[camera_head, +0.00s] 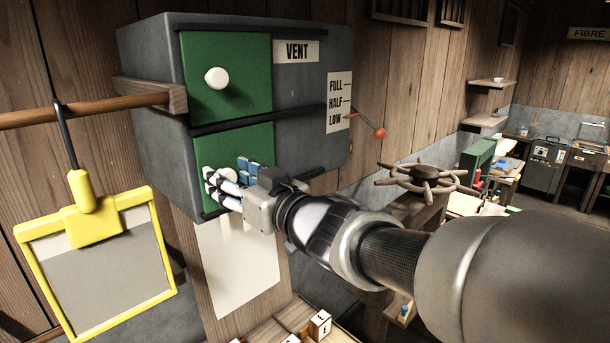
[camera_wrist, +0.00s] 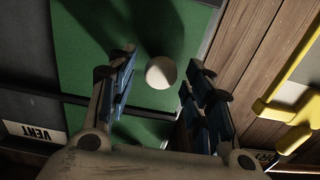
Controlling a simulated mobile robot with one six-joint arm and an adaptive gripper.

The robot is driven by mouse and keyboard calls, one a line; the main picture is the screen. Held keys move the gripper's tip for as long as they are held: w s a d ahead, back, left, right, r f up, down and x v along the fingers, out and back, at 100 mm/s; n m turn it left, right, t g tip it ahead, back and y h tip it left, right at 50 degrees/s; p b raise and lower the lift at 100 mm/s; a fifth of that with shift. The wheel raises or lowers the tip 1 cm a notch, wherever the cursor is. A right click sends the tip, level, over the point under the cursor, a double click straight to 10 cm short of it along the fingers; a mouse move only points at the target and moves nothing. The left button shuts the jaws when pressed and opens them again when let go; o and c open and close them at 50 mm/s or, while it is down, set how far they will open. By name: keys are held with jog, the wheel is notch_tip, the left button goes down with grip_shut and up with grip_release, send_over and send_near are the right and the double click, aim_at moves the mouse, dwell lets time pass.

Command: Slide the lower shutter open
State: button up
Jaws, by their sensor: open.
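The lower shutter (camera_head: 255,143) is a green panel on the left of the grey vent box, below a dark rail. It fills much of the wrist view (camera_wrist: 85,55). Its round white knob (camera_wrist: 160,72) shows between my fingertips in the wrist view, with a gap on each side. In the head view my gripper mostly hides that knob. My gripper (camera_head: 217,187) is open in front of the lower shutter; its blue-padded fingers also show in the wrist view (camera_wrist: 162,78). I cannot tell how deep the knob sits between them.
The upper green shutter (camera_head: 240,60) has a white knob (camera_head: 217,78). A FULL/HALF/LOW label (camera_head: 339,101) and red-tipped lever (camera_head: 380,132) are on the right. A wooden bar (camera_head: 90,112) and hanging yellow frame (camera_head: 100,240) stand left. A handwheel (camera_head: 425,180) is beyond my arm.

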grip_shut()
dwell(0.5)
